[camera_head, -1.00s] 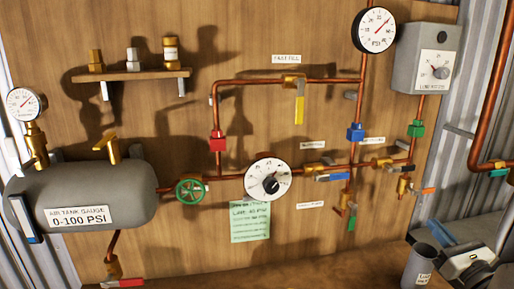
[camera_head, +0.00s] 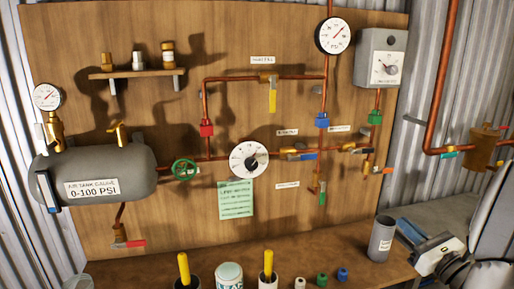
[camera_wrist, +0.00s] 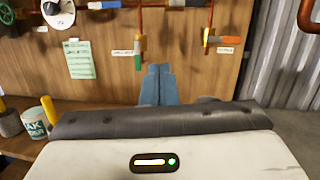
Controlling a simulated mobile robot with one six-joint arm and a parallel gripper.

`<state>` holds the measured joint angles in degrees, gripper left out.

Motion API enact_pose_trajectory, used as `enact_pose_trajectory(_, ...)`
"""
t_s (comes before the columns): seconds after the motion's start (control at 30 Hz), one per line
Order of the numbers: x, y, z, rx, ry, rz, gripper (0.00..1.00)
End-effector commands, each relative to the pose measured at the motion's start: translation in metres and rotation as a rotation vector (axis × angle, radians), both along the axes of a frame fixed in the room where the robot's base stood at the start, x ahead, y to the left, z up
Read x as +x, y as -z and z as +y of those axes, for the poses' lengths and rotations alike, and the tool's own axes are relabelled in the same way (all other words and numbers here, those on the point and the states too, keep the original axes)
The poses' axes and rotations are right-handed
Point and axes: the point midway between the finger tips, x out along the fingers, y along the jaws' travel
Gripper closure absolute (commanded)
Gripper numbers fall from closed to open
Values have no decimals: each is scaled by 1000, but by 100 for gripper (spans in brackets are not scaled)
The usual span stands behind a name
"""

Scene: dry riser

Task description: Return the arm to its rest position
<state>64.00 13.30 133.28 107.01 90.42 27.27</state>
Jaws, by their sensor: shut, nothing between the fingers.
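My gripper (camera_head: 404,228) is at the lower right of the head view, just right of a grey cup and in front of the corrugated wall. Its blue fingers (camera_wrist: 158,72) show in the wrist view, side by side, shut and empty. They point toward the wooden panel (camera_wrist: 185,60), below the green-handled valve (camera_wrist: 138,62), and appear apart from it. The gripper's white body and dark padded edge fill the lower part of the wrist view. Part of my arm shows at the right edge of the head view.
The panel carries a grey air tank (camera_head: 95,170), copper pipes, valves and a round dial (camera_head: 249,160). The bench (camera_head: 300,250) holds a grey cup (camera_head: 381,240), a labelled tin (camera_head: 229,276), yellow-handled tools and small coloured fittings. A brass-coloured canister (camera_head: 485,148) hangs at right.

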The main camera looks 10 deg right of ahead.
Motion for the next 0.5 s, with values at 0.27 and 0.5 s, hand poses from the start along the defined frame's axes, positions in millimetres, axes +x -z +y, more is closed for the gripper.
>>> enact_pose_trajectory(0.27,18,9,85,-174,-243,110,100)
enact_pose_trajectory(0.5,5,32,199,-515,-614,233,100)
